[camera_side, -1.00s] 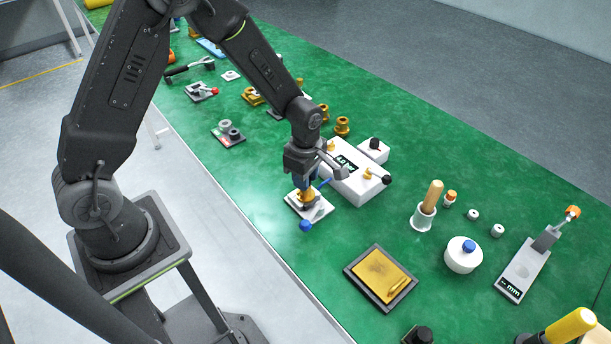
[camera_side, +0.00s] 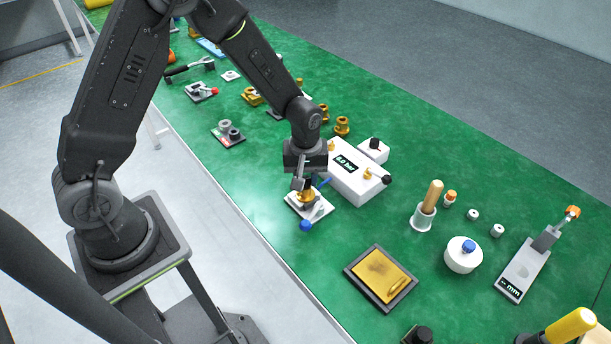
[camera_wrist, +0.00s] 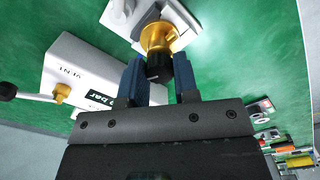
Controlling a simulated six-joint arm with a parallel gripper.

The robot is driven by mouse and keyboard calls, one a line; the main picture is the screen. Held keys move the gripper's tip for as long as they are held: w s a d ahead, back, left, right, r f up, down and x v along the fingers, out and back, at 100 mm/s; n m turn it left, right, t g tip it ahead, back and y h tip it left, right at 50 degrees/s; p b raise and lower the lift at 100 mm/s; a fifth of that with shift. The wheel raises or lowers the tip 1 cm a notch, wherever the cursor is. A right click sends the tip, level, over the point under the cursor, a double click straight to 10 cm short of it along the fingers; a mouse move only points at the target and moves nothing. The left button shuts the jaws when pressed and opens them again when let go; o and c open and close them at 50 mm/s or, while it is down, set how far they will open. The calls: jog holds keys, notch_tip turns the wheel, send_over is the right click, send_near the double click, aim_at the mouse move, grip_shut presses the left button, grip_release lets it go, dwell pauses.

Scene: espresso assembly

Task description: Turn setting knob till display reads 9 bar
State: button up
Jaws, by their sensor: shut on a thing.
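The setting knob is a small black knob (camera_wrist: 159,68) on top of a brass body (camera_wrist: 158,36), which also shows in the side view (camera_side: 306,197) on a white plate (camera_side: 318,213). In the wrist view my gripper (camera_wrist: 159,74) has its two blue fingers on either side of the knob, shut on it. In the side view my gripper (camera_side: 304,185) is directly above the brass body and hides the knob. The white box (camera_side: 357,184) beside it carries a dark display (camera_side: 345,163) with a number in bar. The digits look like 8.0 but are too small to be sure.
A brass part and a black knob (camera_side: 387,180) stick out of the white box. A blue ball handle (camera_side: 306,225) stands at the plate's front. A tray with a golden mat (camera_side: 382,275) lies to the right. Green table is clear between them.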

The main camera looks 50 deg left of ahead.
jog(key=m, duration=1.3)
jog(key=shift+m, duration=0.3)
dwell(0.4)
jog(key=o, duration=0.9)
jog(key=shift+o, duration=0.2)
jog(key=shift+r, duration=0.1)
notch_tip(320, 180, up, 14)
